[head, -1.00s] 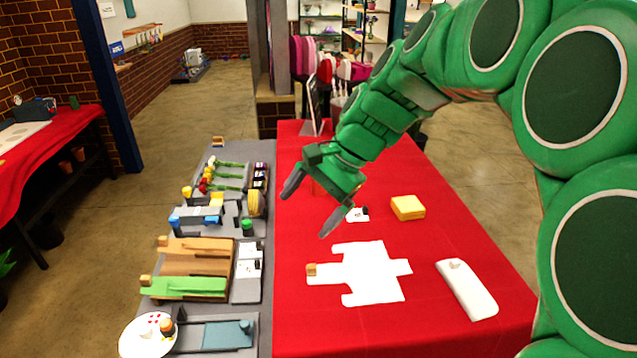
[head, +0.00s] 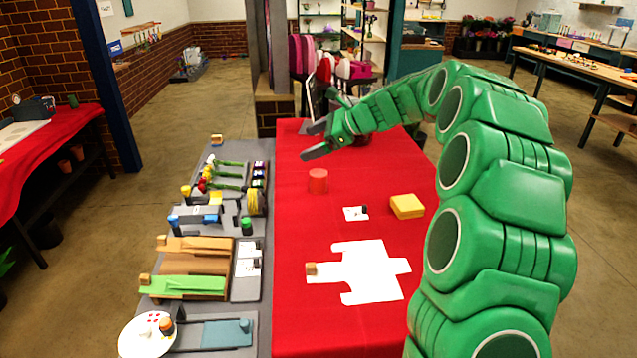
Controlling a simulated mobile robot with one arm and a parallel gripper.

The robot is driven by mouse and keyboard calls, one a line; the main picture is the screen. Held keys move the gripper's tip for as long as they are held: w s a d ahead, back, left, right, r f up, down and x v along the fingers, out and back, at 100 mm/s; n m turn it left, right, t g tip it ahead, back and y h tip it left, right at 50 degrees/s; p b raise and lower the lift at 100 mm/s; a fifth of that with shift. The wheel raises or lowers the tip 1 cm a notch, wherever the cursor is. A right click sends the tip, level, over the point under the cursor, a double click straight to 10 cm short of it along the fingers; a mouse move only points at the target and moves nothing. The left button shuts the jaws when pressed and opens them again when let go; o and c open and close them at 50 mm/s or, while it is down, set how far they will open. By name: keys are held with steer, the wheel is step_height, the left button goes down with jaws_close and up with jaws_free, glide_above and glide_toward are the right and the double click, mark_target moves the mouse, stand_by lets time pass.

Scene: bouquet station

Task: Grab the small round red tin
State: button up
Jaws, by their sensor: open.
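The small round red tin (head: 318,181) stands upright on the red-covered table (head: 300,240), in its far left part. It is a short cylinder, close in colour to the cloth. My gripper (head: 308,141) is open and empty, its fingers pointing left. In the picture it lies above the tin and apart from it. How high it hangs over the cloth is hard to tell.
A yellow box (head: 407,206) and a small white card (head: 355,213) lie right of the tin. A white cross-shaped sheet (head: 365,272) lies nearer. A grey bench (head: 215,160) with flowers and tools borders the left. Cloth around the tin is clear.

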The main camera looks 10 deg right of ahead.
mark_target(326, 175)
steer(key=shift+w+d+f+m+t, duration=1.8)
steer(key=shift+w+d+m, duration=1.55)
steer(key=shift+w, duration=2.35)
steer(key=shift+n+y, duration=0.3)
steer(key=shift+n, duration=0.05)
steer(key=f, duration=1.3)
steer(key=shift+d+f, duration=0.25)
steer(key=shift+f, duration=0.1)
steer(key=shift+g, duration=0.3)
steer(key=shift+f+x, duration=0.15)
steer(key=shift+x, duration=1.8)
steer(key=shift+f+x, duration=0.15)
steer(key=shift+x, duration=1.8)
steer(key=shift+s+d, duration=0.1)
steer(key=shift+d, duration=0.05)
steer(key=c, duration=1.1)
